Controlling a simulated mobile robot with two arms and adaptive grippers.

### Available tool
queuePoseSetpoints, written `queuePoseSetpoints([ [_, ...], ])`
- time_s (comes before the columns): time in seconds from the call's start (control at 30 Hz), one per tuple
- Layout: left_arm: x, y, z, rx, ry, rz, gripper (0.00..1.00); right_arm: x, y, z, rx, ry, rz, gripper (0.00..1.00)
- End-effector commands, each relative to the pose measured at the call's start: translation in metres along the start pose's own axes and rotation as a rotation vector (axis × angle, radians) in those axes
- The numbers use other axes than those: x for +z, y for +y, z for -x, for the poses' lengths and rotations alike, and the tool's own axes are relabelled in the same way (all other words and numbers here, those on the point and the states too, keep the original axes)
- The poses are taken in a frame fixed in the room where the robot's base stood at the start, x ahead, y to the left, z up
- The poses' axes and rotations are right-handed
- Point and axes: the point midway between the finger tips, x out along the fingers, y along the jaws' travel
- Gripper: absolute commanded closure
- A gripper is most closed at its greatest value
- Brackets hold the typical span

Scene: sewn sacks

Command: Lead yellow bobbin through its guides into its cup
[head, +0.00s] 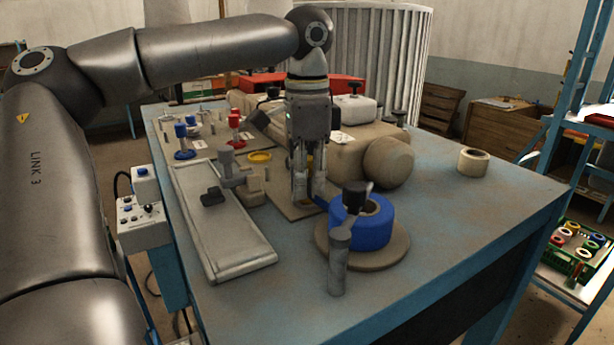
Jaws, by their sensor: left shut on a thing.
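My left gripper (307,196) comes down from above at the middle of the table, beside the large blue roll. It is shut. A small yellow patch shows between its fingers, which I take for the yellow bobbin; most of it is hidden. A yellow ring (259,156), which looks like the yellow cup, lies to the left of the gripper. Grey upright posts with dark clamps stand near the ring and near the blue roll; I cannot tell which of them are the yellow guides. My right gripper is not in view.
The blue roll (374,232) sits on a round board, with a grey post (339,262) in front. A long pale tray (222,232) lies at the left. Blue (184,152) and red (234,124) pegs and tan sacks (350,160) stand behind. The table's right side is mostly clear, except a tape roll (473,162).

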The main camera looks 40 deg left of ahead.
Motion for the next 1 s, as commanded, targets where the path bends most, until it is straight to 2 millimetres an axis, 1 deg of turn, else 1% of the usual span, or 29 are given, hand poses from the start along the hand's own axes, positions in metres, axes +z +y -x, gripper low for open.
queuePoseSetpoints([
  [0.07,0.0,0.0,0.0,0.0,0.0,0.0,1.0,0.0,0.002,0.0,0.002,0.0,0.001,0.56],
  [0.1,0.0,0.0,0.0,0.0,0.0,0.0,0.78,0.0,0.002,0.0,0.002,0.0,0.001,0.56],
  [0.27,0.0,0.0,0.0,0.0,0.0,0.0,0.57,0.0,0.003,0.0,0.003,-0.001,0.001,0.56],
  [0.57,0.0,0.0,0.001,0.0,0.0,0.0,0.56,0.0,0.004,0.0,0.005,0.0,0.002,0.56],
  [0.67,0.0,0.0,0.005,-0.001,0.0,0.0,0.56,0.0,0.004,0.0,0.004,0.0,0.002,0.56],
  [0.77,-0.001,-0.001,0.018,-0.003,0.001,0.002,0.56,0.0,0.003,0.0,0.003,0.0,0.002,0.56],
  [0.87,-0.001,-0.001,0.038,-0.004,0.002,0.002,0.56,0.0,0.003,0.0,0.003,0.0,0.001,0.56],
  [1.0,-0.001,0.0,0.07,-0.004,0.002,0.002,0.56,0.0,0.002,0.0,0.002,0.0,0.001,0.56],
])
